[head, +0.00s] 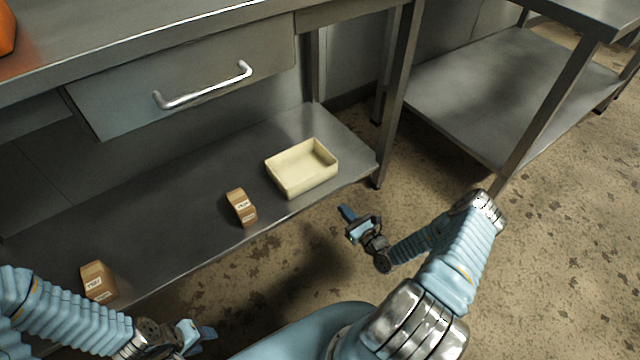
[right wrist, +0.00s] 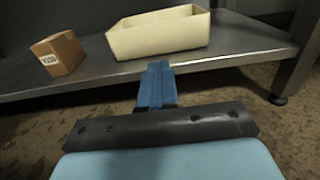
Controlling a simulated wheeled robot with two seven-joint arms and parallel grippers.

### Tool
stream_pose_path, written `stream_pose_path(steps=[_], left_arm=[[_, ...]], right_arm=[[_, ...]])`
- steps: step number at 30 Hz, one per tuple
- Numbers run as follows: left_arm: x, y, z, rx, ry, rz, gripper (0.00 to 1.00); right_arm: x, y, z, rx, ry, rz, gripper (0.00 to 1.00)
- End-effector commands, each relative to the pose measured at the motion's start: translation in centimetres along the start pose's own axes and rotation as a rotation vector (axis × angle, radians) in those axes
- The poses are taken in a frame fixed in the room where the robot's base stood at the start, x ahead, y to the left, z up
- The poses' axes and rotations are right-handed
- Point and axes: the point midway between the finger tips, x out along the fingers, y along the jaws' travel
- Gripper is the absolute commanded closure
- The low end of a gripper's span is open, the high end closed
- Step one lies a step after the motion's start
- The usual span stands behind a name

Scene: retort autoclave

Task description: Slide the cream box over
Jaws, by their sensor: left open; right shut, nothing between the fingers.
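The cream box (head: 290,181) is an open-topped rectangular tray on the lower steel shelf, near its right end and front edge. It also shows in the right wrist view (right wrist: 158,38), upright and empty as far as the head view shows. My right gripper (head: 346,213) is shut and empty, in front of the shelf and apart from the box, to its lower right. Its blue fingers (right wrist: 156,84) point toward the box in the right wrist view. My left gripper (head: 203,335) is open and empty at the bottom, in front of the shelf, far from the box.
A brown carton (head: 241,208) stands left of the cream box, and another (head: 98,281) further left, both on the lower shelf (head: 185,200). A drawer with a handle (head: 203,87) hangs above. A table leg (head: 395,100) stands right of the box. The floor in front is clear.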

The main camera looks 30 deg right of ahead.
Motion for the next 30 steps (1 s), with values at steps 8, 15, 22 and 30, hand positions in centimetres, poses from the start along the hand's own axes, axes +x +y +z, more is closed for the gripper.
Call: stream_pose_path(steps=[8, 15, 22, 30], left_arm=[[0.3, -0.2, 0.0, -0.001, 0.001, -0.001, 0.57], [0.8, -0.6, -0.1, -0.004, 0.003, -0.004, 0.57], [1.2, -0.8, -0.2, -0.006, 0.006, -0.006, 0.57], [1.2, -0.9, -0.2, -0.007, 0.007, -0.007, 0.57]], right_arm=[[3.9, -0.1, 0.0, -0.001, -0.005, -0.005, 1.0], [9.1, 0.0, -0.1, 0.0, -0.003, -0.003, 1.0], [12.6, -0.1, 0.0, 0.0, -0.003, -0.002, 1.0], [13.9, 0.0, 0.1, 0.001, -0.001, -0.002, 1.0]])
